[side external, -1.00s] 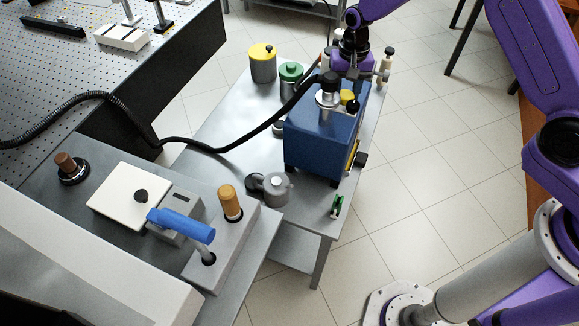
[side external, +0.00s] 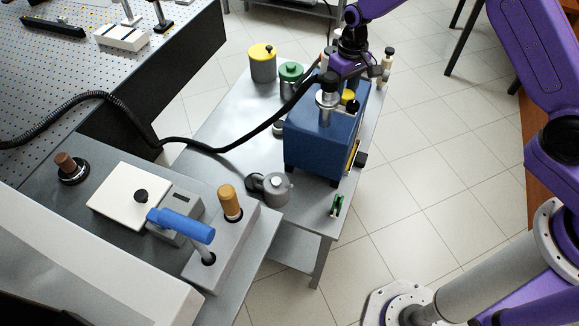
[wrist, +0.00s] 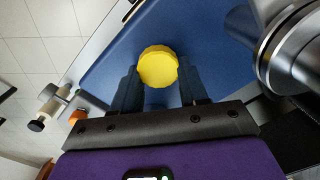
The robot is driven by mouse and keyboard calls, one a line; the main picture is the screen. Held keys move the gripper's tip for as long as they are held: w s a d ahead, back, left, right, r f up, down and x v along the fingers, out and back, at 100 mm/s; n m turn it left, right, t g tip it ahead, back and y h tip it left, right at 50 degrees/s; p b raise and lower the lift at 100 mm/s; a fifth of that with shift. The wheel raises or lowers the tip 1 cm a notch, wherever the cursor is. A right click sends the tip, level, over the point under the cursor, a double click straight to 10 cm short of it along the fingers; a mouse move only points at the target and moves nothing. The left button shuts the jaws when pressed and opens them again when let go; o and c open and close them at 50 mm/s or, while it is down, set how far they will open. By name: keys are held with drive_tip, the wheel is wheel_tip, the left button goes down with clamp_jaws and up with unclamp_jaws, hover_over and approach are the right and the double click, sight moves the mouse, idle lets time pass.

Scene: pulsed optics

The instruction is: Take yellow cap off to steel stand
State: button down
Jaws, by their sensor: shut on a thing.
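The yellow cap (wrist: 157,66) is a round ridged knob between my gripper's two dark fingers in the wrist view. In the side view the yellow cap (side external: 348,96) sits at the top of the blue unit (side external: 318,148), partly behind a metal column. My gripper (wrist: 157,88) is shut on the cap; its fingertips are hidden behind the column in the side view. A grey steel-topped table (side external: 225,130) on legs carries the blue unit. I cannot tell whether this table is the steel stand.
The metal column with a black top (side external: 328,90) stands close to the cap. A yellow-lidded canister (side external: 262,65) and a green-lidded canister (side external: 291,80) stand behind. A black hose (side external: 225,149) crosses the table. A small grey pot (side external: 277,188) stands in front.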

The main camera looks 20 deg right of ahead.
drive_tip(key=shift+w+a+r+n, duration=0.15)
drive_tip(key=shift+w+a+n, duration=0.15)
drive_tip(key=shift+n, duration=0.4)
drive_tip(key=shift+w+a+r+n, duration=0.15)
drive_tip(key=shift+w+a+n, duration=0.1)
drive_tip(key=shift+n, duration=0.45)
drive_tip(key=c, duration=0.5)
unclamp_jaws()
drive_tip(key=shift+f+n, duration=0.1)
drive_tip(key=shift+n, duration=0.2)
drive_tip(key=shift+s+d, duration=0.1)
drive_tip(key=shift+s+d, duration=0.6)
drive_tip(key=shift+s, duration=0.3)
drive_tip(key=shift+f, duration=0.1)
drive_tip(key=m, duration=0.6)
